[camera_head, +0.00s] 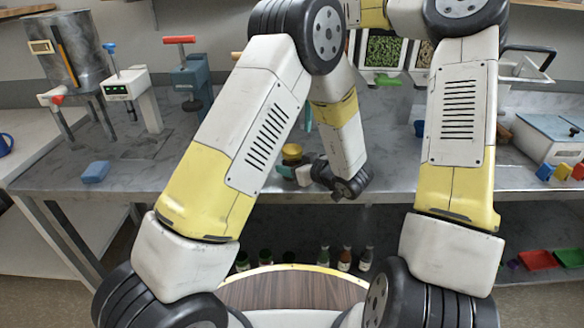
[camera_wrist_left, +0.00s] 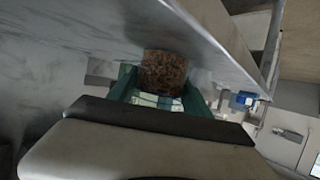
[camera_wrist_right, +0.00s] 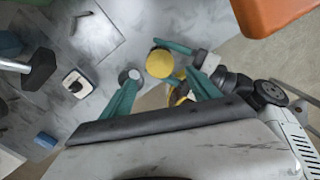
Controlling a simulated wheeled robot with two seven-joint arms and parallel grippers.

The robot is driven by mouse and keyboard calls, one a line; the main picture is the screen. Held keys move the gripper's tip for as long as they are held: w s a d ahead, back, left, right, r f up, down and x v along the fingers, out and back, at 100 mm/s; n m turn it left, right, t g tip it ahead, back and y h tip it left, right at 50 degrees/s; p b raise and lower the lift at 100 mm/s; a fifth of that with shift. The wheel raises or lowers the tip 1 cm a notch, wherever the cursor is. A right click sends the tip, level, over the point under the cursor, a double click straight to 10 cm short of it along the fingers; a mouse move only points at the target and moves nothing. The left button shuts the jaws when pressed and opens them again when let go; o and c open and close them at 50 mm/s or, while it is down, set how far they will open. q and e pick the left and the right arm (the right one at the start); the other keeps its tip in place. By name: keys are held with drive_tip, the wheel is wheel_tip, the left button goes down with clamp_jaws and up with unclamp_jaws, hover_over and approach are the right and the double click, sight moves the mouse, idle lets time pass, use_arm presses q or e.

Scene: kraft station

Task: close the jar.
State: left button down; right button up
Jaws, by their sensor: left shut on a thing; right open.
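My left gripper (camera_head: 287,171) is shut on a jar, low over the front part of the counter. In the left wrist view the jar (camera_wrist_left: 164,70) shows brown contents between the teal fingers. In the head view a round yellow lid (camera_head: 292,150) shows at the jar's top. From above, the right wrist view shows the yellow lid (camera_wrist_right: 159,63) between the left gripper's fingers. I cannot tell how tightly it sits. My right gripper (camera_wrist_right: 165,88) is open above, its fingers apart and not touching the lid. In the head view it is mostly hidden.
The grey counter (camera_head: 180,180) holds a blue block (camera_head: 96,172), a small white press (camera_head: 130,90) and a blue-grey press (camera_head: 192,80) to the left. A white-and-blue box (camera_head: 550,138) stands right. Bottles (camera_head: 345,258) stand below. The counter's left front is mostly clear.

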sight(292, 149)
drive_tip(key=shift+f, duration=4)
drive_tip(key=c, duration=1.3)
drive_tip(key=o, duration=1.4)
drive_tip(key=shift+r, duration=0.1)
drive_tip(key=shift+r, duration=2.15)
